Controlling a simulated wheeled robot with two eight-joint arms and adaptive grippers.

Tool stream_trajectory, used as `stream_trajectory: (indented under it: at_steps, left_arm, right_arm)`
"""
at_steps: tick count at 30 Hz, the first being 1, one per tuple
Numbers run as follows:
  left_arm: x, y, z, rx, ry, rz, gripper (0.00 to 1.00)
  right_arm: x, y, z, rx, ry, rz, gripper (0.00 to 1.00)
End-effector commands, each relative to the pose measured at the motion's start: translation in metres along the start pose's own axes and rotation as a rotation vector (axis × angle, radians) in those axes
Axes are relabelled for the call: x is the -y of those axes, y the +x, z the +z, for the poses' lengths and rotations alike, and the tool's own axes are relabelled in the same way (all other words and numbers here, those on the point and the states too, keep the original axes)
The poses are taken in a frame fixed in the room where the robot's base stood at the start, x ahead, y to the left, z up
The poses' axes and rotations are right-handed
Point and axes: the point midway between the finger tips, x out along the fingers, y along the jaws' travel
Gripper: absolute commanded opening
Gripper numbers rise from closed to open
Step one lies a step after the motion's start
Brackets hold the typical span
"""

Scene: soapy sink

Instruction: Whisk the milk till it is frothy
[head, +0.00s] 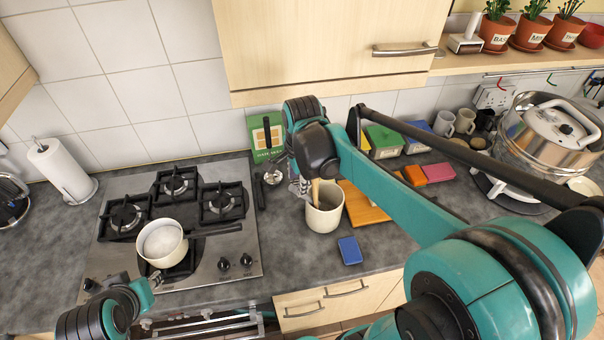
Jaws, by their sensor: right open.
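A cream saucepan (161,243) with white milk (162,240) in it stands on the front burner of the hob. Its dark handle points right. A utensil with a dark upright handle and a shiny metal head (272,177) shows just left of my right gripper; I cannot tell for sure that it is a whisk. My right gripper (299,187) is open, pointing down by the left rim of a cream utensil pot (324,214) that holds a wooden utensil. My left gripper (152,283) is low, in front of the saucepan near the counter's front edge; its jaws are too unclear to read.
A blue sponge-like block (349,250) lies right of the pot, near a wooden board (362,207). Orange and pink blocks (438,172) lie behind. A paper towel roll (62,172) stands left of the hob (104,255). A big steel pot (545,135) stands at right.

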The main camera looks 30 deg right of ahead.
Motion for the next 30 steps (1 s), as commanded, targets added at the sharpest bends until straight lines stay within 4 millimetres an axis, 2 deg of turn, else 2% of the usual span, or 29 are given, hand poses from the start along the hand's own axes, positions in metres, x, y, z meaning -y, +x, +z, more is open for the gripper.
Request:
stream_trajectory:
  at_steps: [5,8,15,21,30]
  left_arm:
    - [0.0,-0.003,-0.002,0.0,0.0,0.0,0.31]
    - [0.0,-0.001,-0.001,0.0,0.0,0.0,0.31]
    - [0.0,0.005,0.003,0.0,0.0,0.0,0.31]
    - [0.0,0.008,0.006,0.0,0.0,0.0,0.31]
    - [0.0,0.008,0.006,0.0,0.0,0.0,0.31]
  right_arm:
    - [0.006,0.002,-0.003,-0.001,0.08,0.023,0.41]
    - [0.006,0.01,-0.003,-0.001,0.089,0.025,0.41]
    - [0.005,0.048,-0.003,-0.001,0.087,0.025,0.41]
    - [0.005,0.072,-0.003,-0.001,0.086,0.025,0.41]
    - [0.004,0.079,-0.003,-0.001,0.086,0.025,0.41]
